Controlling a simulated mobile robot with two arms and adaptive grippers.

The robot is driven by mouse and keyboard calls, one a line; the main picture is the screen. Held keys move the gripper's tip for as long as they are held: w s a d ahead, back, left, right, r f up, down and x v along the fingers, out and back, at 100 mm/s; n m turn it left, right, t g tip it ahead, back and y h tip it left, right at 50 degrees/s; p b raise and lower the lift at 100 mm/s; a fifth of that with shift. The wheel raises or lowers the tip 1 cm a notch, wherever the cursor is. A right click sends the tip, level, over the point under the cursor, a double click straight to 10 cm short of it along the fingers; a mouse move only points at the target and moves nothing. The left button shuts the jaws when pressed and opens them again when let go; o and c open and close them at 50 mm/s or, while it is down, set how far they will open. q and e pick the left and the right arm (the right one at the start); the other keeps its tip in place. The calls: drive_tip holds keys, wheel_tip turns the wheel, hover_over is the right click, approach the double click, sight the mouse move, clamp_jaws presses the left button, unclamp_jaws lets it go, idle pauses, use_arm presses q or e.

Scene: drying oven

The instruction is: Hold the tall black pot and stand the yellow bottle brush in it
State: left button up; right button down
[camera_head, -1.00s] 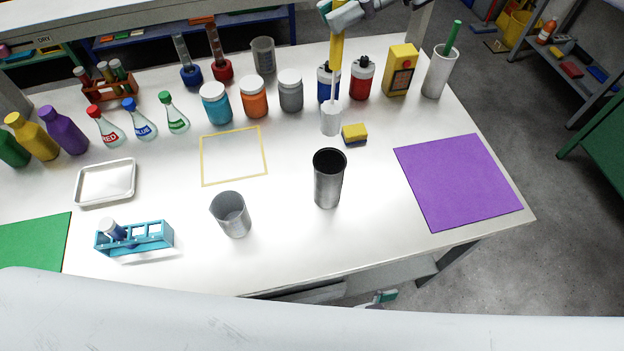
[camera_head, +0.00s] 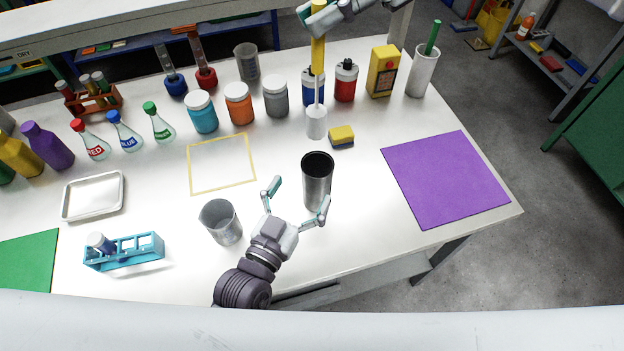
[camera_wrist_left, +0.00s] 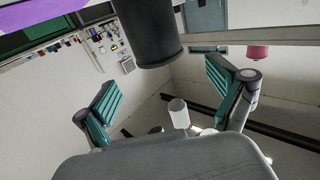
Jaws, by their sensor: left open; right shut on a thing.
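In the left wrist view the pot (camera_wrist_left: 148,30) shows dark above and between the open fingers (camera_wrist_left: 170,95). My right gripper (camera_head: 318,8) is at the top edge, shut on the yellow handle of the bottle brush (camera_head: 318,52). The brush hangs upright with its white head (camera_head: 316,122) low, behind the pot and apart from it.
A yellow sponge (camera_head: 341,136) lies beside the brush head. Red (camera_head: 346,82) and blue bottles stand behind. A purple mat (camera_head: 445,180) lies to the right. A white holder (camera_head: 422,74) contains a green-handled tool.

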sight(311, 191)
use_arm(q)
wheel_tip(311, 191, down, 6)
drive_tip(key=shift+r, duration=0.25)
drive_tip(key=x, duration=0.7)
drive_tip(key=shift+w+f, duration=0.2)
drive_tip(key=shift+f, duration=0.05)
drive_tip(key=shift+d, duration=0.1)
drive_tip(key=c, duration=1.2)
drive_tip(key=shift+c, duration=0.2)
